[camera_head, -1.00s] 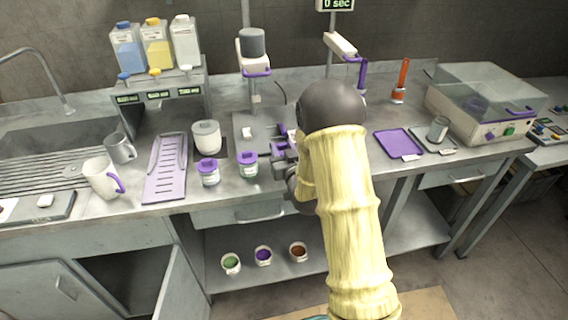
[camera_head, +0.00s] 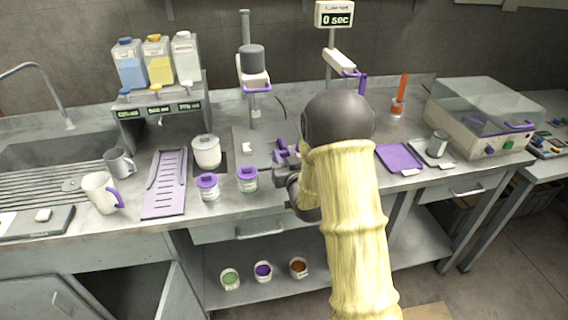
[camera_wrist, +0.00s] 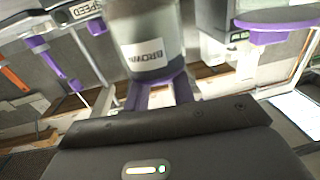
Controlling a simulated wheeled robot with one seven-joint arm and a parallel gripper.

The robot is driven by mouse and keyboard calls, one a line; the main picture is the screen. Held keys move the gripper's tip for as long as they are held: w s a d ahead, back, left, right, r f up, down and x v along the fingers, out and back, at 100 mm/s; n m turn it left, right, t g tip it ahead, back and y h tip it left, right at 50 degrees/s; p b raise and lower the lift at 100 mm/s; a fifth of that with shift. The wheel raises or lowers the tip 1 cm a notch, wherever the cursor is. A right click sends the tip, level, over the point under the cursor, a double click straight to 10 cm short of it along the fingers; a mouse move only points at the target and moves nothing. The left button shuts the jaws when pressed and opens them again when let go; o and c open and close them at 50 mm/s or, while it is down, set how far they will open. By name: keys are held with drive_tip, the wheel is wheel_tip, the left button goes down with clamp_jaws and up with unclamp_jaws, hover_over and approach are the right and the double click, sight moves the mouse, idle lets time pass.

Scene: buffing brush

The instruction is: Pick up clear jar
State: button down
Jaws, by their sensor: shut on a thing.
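My gripper (camera_head: 286,164) is over the front of the counter, right of the lidded jars. In the wrist view, its purple fingers (camera_wrist: 160,94) are shut on a greyish clear jar (camera_wrist: 146,38) with a white label reading "BROWN". The jar's top runs out of that view, and my wrist and arm hide it in the head view. Two clear jars with purple lids, a left one (camera_head: 208,188) and a right one (camera_head: 247,180), stand at the counter's front edge. Another small clear jar (camera_head: 437,144) stands on a plate at the right.
A grey stand with a machine head (camera_head: 253,66) is behind my gripper. A purple tray (camera_head: 398,158) and a lidded machine (camera_head: 480,125) are to the right. A white pot (camera_head: 206,152), a slotted rack (camera_head: 166,184) and mugs are to the left. Small bowls sit on the lower shelf.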

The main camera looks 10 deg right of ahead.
wheel_tip(320, 180, up, 8)
drive_tip(key=shift+f, duration=0.25)
idle(0.5)
